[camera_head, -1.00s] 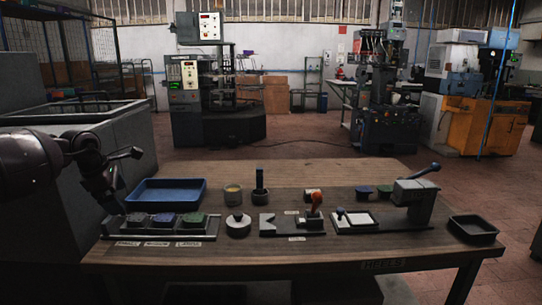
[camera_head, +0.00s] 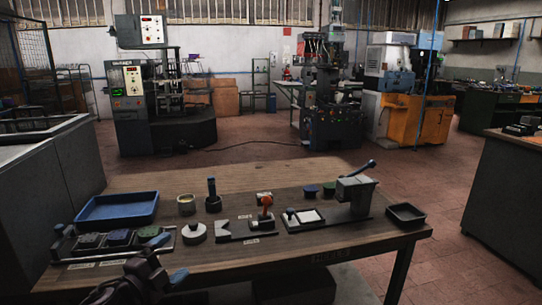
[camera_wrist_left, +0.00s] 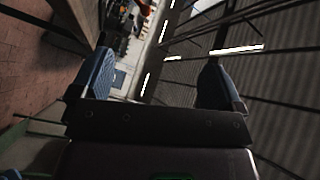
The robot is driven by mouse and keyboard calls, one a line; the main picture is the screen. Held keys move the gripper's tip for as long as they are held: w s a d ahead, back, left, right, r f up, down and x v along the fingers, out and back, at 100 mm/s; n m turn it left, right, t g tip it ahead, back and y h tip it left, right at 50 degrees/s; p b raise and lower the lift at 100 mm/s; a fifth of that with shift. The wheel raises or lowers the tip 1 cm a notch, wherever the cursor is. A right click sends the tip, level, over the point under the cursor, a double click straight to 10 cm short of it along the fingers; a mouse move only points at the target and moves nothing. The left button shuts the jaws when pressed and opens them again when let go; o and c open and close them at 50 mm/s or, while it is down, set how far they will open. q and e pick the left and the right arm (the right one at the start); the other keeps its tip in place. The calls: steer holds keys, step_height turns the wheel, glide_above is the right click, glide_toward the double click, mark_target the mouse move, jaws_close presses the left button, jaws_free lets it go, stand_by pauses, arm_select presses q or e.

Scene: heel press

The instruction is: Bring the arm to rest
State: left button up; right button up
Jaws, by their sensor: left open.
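My left gripper (camera_head: 168,258) shows at the bottom left of the head view, in front of the table's near left edge. Its dark fingers have blue tips and point right. In the left wrist view the two blue-padded fingers (camera_wrist_left: 157,84) stand wide apart with nothing between them. The gripper overlaps the near right part of the rack of coloured pieces (camera_head: 66,251) in the picture; I see no contact. My right gripper does not show.
The wooden table (camera_head: 300,243) bears a blue tray (camera_head: 117,208), a lever press (camera_head: 355,197), a small fixture with an orange-knobbed handle (camera_head: 266,210) and a black tray (camera_head: 405,214). Open floor (camera_head: 440,190) lies right of the table, before a dark bench (camera_head: 515,210).

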arm_select(q)
steer(key=s+a+f+n+g+y+p, duration=0.1)
steer(key=s+f+n, duration=0.5)
steer(key=s, duration=0.6)
steer(key=s+a+f+n+g+y+p, duration=0.2)
steer(key=s+f+n+y, duration=0.2)
steer(key=s, duration=0.8)
steer(key=s+a+f+n+g+y+p, duration=0.1)
steer(key=s+f+n+g+y, duration=0.1)
steer(key=s+f+n, duration=0.6)
steer(key=s+f+y, duration=0.1)
steer(key=s, duration=0.2)
steer(key=shift+s+a+f, duration=0.2)
steer(key=shift+s+f, duration=0.15)
steer(key=shift+s, duration=0.05)
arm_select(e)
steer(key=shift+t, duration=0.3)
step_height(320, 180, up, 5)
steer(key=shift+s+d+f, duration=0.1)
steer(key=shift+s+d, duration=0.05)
arm_select(q)
steer(key=shift+c, duration=0.2)
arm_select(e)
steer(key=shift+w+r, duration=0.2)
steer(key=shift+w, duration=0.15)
